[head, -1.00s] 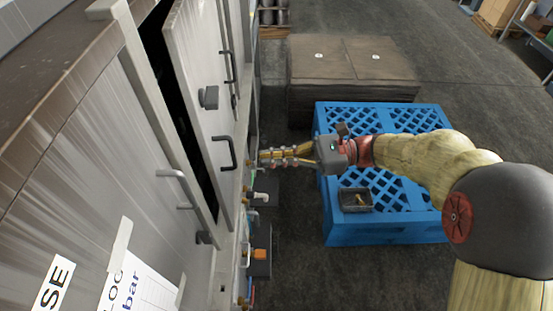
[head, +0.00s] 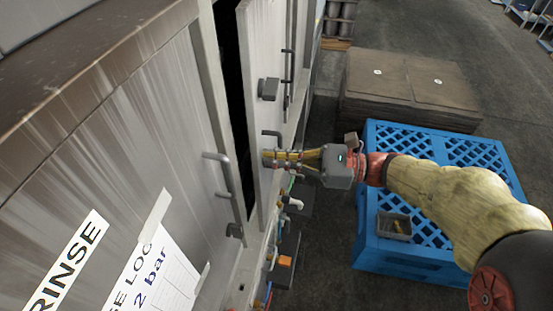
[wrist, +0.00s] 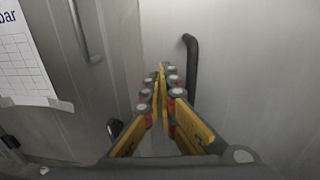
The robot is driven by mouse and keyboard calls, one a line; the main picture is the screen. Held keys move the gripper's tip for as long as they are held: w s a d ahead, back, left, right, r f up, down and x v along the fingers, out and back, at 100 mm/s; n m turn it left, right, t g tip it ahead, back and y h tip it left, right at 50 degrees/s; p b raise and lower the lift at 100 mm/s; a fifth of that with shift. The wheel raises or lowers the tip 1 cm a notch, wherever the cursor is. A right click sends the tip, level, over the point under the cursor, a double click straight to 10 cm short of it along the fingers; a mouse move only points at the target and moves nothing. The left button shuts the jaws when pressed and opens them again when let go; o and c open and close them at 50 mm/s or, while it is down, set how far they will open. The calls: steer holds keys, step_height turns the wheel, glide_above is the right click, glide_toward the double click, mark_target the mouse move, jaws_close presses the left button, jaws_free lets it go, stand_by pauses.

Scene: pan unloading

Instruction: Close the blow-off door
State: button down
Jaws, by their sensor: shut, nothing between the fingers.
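The blow-off door (head: 262,60), a grey metal panel, stands ajar. A dark gap (head: 232,90) shows along its left edge in the head view. Its black handle (head: 272,134) is just above my gripper (head: 268,158), which partly covers it. In the wrist view the black handle (wrist: 190,70) is right of my gripper (wrist: 162,70), outside the fingers. The fingers are shut and empty, pointing at the door face (wrist: 240,60). The tips are at or very near the surface; I cannot tell if they touch.
Left of the gap is a fixed panel with a grey handle (head: 217,160) and a taped log sheet (head: 155,280). Valves and fittings (head: 285,262) line the machine's lower edge. A blue pallet crate (head: 385,255) with a small grey tray (head: 394,226) stands right, below my arm. Brown stacked sheets (head: 400,85) lie behind.

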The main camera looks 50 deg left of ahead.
steer(key=p+x, duration=0.2)
steer(key=x, duration=0.4)
steer(key=shift+a, duration=0.35)
steer(key=shift+s+r, duration=0.15)
steer(key=shift+s, duration=0.05)
steer(key=shift+w+d+p, duration=0.3)
steer(key=shift+w+p, duration=0.05)
steer(key=shift+p, duration=0.15)
steer(key=p, duration=0.3)
glide_toward(260, 157)
steer(key=shift+d+f, duration=0.45)
steer(key=shift+d, duration=0.15)
